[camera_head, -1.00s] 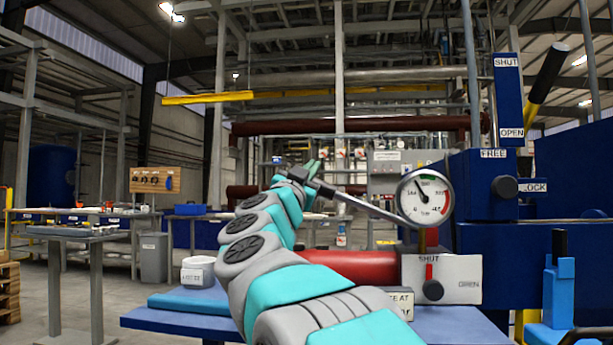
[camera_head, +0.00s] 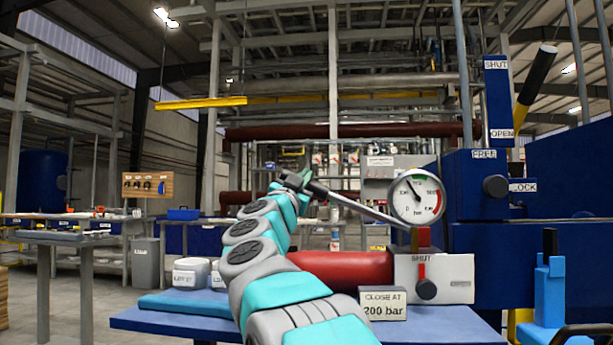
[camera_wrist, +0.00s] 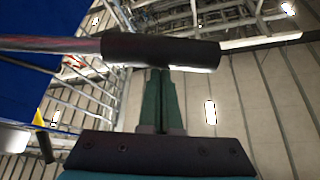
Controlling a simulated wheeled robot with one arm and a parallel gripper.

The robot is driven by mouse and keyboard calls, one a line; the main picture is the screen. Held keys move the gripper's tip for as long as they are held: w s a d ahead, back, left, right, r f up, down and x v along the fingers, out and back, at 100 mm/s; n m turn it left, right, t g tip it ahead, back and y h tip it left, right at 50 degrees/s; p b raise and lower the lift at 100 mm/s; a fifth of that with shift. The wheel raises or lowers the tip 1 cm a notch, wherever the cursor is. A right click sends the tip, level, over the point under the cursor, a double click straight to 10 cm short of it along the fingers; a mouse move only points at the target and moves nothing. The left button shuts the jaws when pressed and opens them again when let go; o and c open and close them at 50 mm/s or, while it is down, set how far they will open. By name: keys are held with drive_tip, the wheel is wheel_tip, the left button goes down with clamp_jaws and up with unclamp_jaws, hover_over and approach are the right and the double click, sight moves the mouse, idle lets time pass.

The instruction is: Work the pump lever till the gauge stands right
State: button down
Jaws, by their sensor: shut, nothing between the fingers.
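The pump lever (camera_head: 365,208) is a grey rod rising leftward from the pump to a dark grip. In the wrist view the black grip (camera_wrist: 160,50) lies across the tips of my gripper (camera_wrist: 160,72). My gripper's green fingers are together, with nothing between them; they are at or against the grip, contact unclear. In the head view my gripper (camera_head: 303,178) is at the lever's left end, partly hidden. The round gauge (camera_head: 416,197) has a red arc on its right; its needle points up and left. A sign (camera_head: 383,306) reads "CLOSE AT 200 bar".
A valve knob (camera_head: 426,288) has its red pointer up at SHUT. A FREE/LOCK knob (camera_head: 495,187) and a tall black-and-yellow lever (camera_head: 536,80) are on the right. A red cylinder (camera_head: 345,270) lies below the lever. White containers (camera_head: 191,273) stand left of my arm.

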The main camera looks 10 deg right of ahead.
drive_tip(key=f+n+y, duration=0.1)
drive_tip(key=f, duration=0.1)
drive_tip(key=a+f+n+t+y+b, duration=0.1)
drive_tip(key=f+n, duration=0.1)
drive_tip(key=f, duration=0.1)
drive_tip(key=a+f+n+t+y+b, duration=0.1)
drive_tip(key=f+n, duration=0.1)
drive_tip(key=shift+w+a+f, duration=0.25)
drive_tip(key=shift+w+f, duration=0.05)
drive_tip(key=shift+w, duration=0.1)
wheel_tip(320, 180, up, 4)
drive_tip(key=s+p, duration=0.2)
drive_tip(key=p, duration=0.1)
drive_tip(key=v, duration=0.9)
drive_tip(key=shift+f, duration=0.2)
drive_tip(key=shift+w, duration=0.1)
idle(0.6)
